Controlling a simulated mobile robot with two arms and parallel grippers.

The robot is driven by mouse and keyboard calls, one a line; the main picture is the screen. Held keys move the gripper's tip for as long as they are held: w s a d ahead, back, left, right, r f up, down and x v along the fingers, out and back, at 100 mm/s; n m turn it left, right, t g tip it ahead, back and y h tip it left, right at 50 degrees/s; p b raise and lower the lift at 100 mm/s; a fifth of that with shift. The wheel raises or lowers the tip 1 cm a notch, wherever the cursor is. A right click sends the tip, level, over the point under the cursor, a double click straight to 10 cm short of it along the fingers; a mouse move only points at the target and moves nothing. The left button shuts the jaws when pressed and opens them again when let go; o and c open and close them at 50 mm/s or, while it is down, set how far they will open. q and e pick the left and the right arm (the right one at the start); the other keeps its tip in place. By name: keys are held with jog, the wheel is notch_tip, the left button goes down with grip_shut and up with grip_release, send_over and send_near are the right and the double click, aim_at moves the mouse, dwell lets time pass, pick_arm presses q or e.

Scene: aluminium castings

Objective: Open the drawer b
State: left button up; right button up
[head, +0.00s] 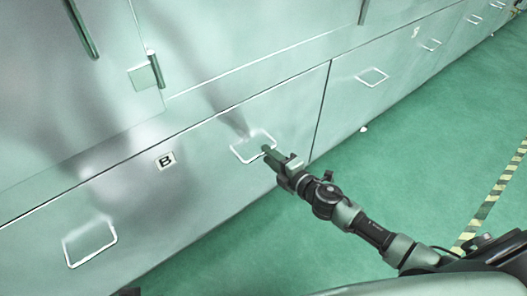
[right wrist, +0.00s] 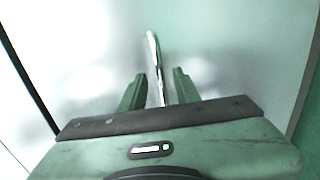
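Drawer B (head: 205,185) is a long, pale metal front low on the cabinet, with a black B on a white label (head: 165,160). It looks shut, flush with the front beside it. It has two white-edged rectangular handles, a left handle (head: 91,244) and a right handle (head: 237,153). My right gripper (head: 268,152) is at the right handle. In the right wrist view, the right gripper (right wrist: 160,90) has its fingers apart, with the thin bright handle bar (right wrist: 153,50) between them and a gap on each side. My left gripper does not show.
Another drawer front with a handle (head: 372,77) continues to the right. The green floor (head: 400,150) in front is mostly clear, with a striped line (head: 500,185) at right.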

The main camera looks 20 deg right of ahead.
jog(key=shift+x, duration=1.55)
grip_shut()
jog(key=shift+d, duration=0.1)
